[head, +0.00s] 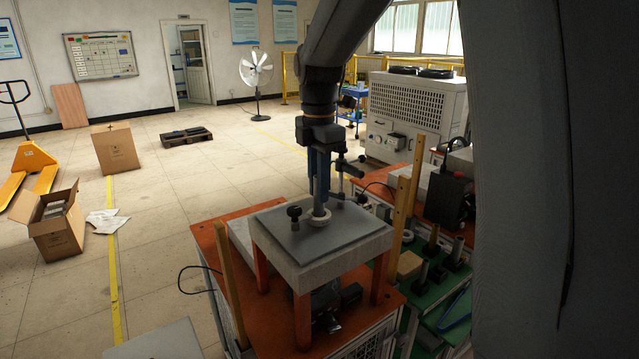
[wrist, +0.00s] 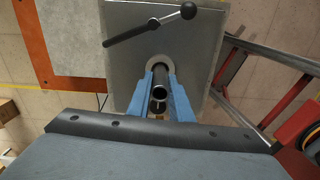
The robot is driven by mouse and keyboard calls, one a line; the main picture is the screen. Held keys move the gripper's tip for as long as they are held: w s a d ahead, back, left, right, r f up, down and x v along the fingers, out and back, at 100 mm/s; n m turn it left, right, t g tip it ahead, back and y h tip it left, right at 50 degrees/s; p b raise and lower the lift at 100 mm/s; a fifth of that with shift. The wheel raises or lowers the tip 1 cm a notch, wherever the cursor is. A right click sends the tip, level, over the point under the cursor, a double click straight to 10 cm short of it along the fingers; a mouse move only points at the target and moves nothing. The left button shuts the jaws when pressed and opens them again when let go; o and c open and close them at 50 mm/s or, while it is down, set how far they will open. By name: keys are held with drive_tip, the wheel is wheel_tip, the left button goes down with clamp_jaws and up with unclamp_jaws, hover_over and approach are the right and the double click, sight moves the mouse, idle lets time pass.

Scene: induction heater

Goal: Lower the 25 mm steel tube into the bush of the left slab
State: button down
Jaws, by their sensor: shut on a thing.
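My gripper (head: 319,178) points straight down over the left slab (head: 285,232), a grey plate on a pale block with orange legs. Its two blue fingers are shut on the steel tube (head: 319,200), which stands upright. The tube's lower end meets the pale ring of the bush (head: 320,219); I cannot tell how deep it sits. In the wrist view the tube's open top (wrist: 159,94) shows between the fingers (wrist: 160,98), and the bush ring (wrist: 157,58) shows around its far end. The inside of the bush is hidden.
A black-knobbed lever (wrist: 150,25) lies on the slab beside the bush; its knob (head: 294,211) also shows in the head view. A wooden post (head: 230,285) stands at the left of the orange bench (head: 208,238). Another post (head: 401,210) stands at the right.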

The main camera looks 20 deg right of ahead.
drive_tip(key=shift+f+b, duration=0.55)
drive_tip(key=shift+f, duration=1.2)
drive_tip(key=c, duration=1.5)
unclamp_jaws()
wheel_tip(320, 180, up, 8)
drive_tip(key=shift+f+b, duration=0.1)
drive_tip(key=shift+b, duration=1.05)
drive_tip(key=shift+d, duration=0.1)
